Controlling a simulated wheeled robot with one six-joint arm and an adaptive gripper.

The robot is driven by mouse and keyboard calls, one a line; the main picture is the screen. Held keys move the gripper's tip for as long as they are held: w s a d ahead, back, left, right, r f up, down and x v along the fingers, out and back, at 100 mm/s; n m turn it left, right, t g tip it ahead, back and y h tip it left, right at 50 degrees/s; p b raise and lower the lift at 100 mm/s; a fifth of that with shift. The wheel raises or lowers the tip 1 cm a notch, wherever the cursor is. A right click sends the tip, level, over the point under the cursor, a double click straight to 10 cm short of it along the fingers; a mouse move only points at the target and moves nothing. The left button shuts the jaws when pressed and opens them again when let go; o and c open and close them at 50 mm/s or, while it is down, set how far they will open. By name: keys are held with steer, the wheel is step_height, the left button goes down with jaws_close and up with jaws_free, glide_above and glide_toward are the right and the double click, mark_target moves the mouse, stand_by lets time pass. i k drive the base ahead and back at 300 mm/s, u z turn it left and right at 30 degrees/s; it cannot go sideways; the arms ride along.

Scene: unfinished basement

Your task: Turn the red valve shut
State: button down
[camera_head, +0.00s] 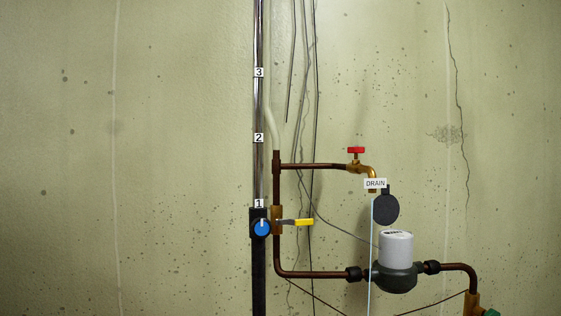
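The red valve handle (356,150) is a small red T-shaped grip on top of a brass tap (357,167). The tap sits at the right end of a horizontal copper branch pipe (315,166). Its spout bends down behind a white "DRAIN" label (375,184). A thin pale-blue stream, which looks like running water (370,260), drops straight from below the spout to the bottom of the picture. My gripper is not in view, and nothing touches the red handle.
A yellow lever (304,222) sits on a brass valve at left. A chrome pole (259,105) marked 1 to 3 has a blue knob (262,228). A grey-white meter (396,258) and dark disc (385,209) are below right. Cables hang behind. Space before the handle looks clear.

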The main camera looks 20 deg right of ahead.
mark_target(356, 149)
steer(key=z, duration=0.5)
steer(key=k, duration=0.9)
steer(key=z, duration=0.3)
